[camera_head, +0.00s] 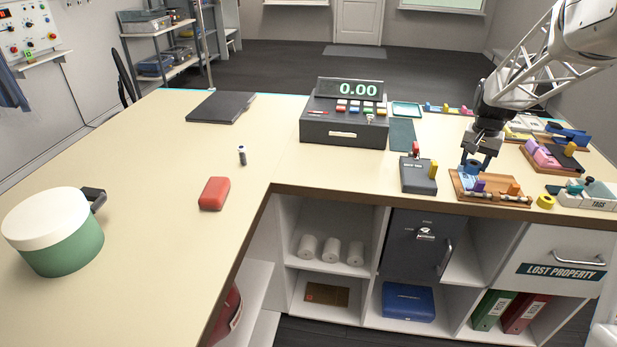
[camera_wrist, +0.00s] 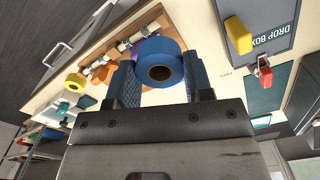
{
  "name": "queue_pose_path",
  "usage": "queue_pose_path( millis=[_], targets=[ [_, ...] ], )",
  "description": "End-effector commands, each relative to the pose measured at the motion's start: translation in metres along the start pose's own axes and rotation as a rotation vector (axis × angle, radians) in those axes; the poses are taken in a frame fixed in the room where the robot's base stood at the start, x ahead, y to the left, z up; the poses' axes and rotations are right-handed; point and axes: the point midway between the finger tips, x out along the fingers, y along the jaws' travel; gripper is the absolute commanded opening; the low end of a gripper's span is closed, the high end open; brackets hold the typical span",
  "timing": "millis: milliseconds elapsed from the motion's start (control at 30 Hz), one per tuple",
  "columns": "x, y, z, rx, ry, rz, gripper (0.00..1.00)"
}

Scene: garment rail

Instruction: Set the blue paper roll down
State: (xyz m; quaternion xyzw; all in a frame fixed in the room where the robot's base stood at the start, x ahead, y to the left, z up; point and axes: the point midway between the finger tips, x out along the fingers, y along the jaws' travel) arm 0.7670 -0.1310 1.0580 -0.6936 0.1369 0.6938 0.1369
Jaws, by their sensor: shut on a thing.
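My gripper (camera_head: 481,155) is at the right side of the counter, pointing down, and is shut on the blue paper roll (camera_head: 470,166). In the wrist view the blue roll (camera_wrist: 172,57) sits between the two fingers (camera_wrist: 161,78), its dark core hole facing the camera. I cannot tell whether the roll touches anything below.
A grey drop box (camera_head: 418,179) with a yellow and a red piece stands left of the tray. A yellow roll (camera_head: 545,201) and a tag box (camera_head: 584,199) are to the right. The cash register (camera_head: 343,125) stands behind left. The left counter has wide clear areas.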

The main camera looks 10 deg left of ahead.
Motion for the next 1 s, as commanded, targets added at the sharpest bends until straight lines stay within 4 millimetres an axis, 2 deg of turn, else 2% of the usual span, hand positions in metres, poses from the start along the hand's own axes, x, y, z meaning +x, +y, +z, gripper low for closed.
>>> queue_pose_path(
  millis=[100,567,1000],
  targets=[
    [0.0,-0.032,0.007,-0.038,0.0,0.0,0.24],
    [0.0,-0.145,0.041,-0.175,0.0,0.0,0.24],
    [0.0,-0.247,0.09,-0.305,0.0,0.0,0.24]
  ],
)
